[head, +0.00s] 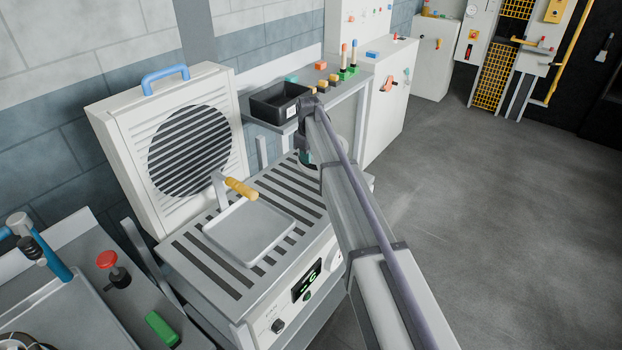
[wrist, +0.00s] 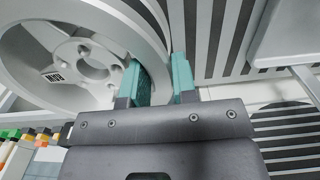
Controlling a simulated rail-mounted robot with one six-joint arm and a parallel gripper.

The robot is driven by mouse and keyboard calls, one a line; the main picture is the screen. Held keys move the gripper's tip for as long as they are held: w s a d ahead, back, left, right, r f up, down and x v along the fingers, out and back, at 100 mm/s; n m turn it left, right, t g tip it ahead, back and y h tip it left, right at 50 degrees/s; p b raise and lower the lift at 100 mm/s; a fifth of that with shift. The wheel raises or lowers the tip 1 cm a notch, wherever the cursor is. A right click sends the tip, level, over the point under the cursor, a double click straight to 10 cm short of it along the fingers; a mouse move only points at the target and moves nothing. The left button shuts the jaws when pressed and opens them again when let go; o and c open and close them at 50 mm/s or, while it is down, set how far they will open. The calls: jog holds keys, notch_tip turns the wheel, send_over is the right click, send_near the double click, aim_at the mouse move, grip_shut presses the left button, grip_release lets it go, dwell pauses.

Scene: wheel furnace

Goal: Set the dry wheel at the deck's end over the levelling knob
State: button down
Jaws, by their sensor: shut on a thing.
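A pale grey spoked wheel (wrist: 60,55) with a small printed label fills the left of the wrist view. My gripper (wrist: 160,80) is shut on its rim, one teal finger on each side. The wrist view shows the deck's dark slots (wrist: 235,35) beyond the rim. I cannot tell whether the wheel touches the deck. I cannot pick out the levelling knob.
A square pan (head: 248,232) with a yellow handle lies mid-deck. The raised lid (head: 120,140) with a round dark grille stands behind it. A black bin (head: 278,103) and several small coloured items stand on the bench behind. Open floor (head: 470,210) lies to the right.

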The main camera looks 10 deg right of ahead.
aim_at(309, 170)
notch_tip(309, 170, down, 7)
jog(key=b, duration=0.5)
jog(key=shift+r, duration=0.15)
jog(key=shift+r+p, duration=0.3)
jog(key=shift+f, duration=0.2)
jog(key=c, duration=0.9)
grip_release()
jog(key=shift+r, duration=0.15)
notch_tip(309, 170, up, 12)
jog(key=p, duration=1.2)
jog(key=shift+r, duration=0.2)
jog(key=s+d+m, duration=0.1)
jog(key=s+m, duration=0.2)
jog(key=s, duration=1)
jog(key=s+d+m, duration=0.1)
jog(key=s+m, duration=0.2)
jog(key=s, duration=1.1)
jog(key=s+d+m, duration=0.1)
jog(key=s+m, duration=0.1)
jog(key=s, duration=1.1)
jog(key=shift+s+d+f+m, duration=0.15)
jog(key=shift+d+f+m, duration=0.2)
jog(key=shift+d+m, duration=0.05)
